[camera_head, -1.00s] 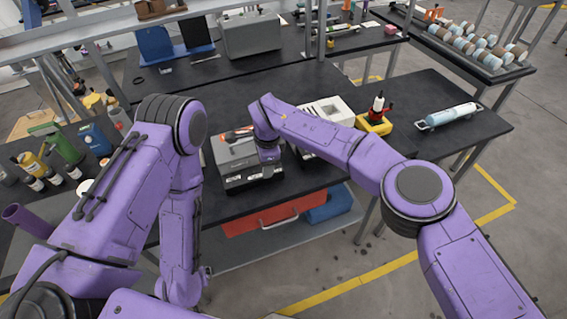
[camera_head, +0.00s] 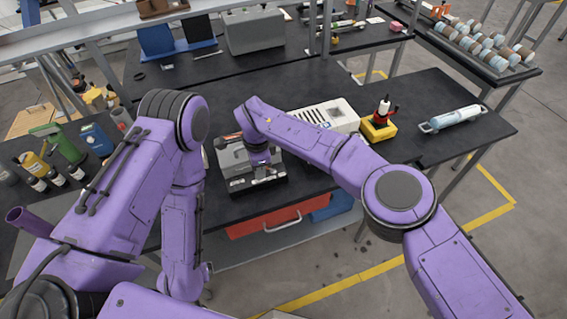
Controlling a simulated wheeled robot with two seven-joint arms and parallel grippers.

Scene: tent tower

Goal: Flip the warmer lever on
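A grey box-shaped device (camera_head: 231,163) stands on the black bench, left of centre. I cannot tell for certain that it is the warmer, and no lever can be made out clearly on it. My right gripper (camera_head: 264,172) is low over the device's right front part, pointing down. Its fingers are small and partly hidden, so contact and opening cannot be told. My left arm hangs folded at the left, and its gripper does not show.
A white vented box (camera_head: 335,113) stands behind my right forearm. A yellow block with a red-and-black tool (camera_head: 379,126) and a pale blue cylinder (camera_head: 455,117) are farther right. A red drawer (camera_head: 265,221) is below the bench. Bottles stand at far left.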

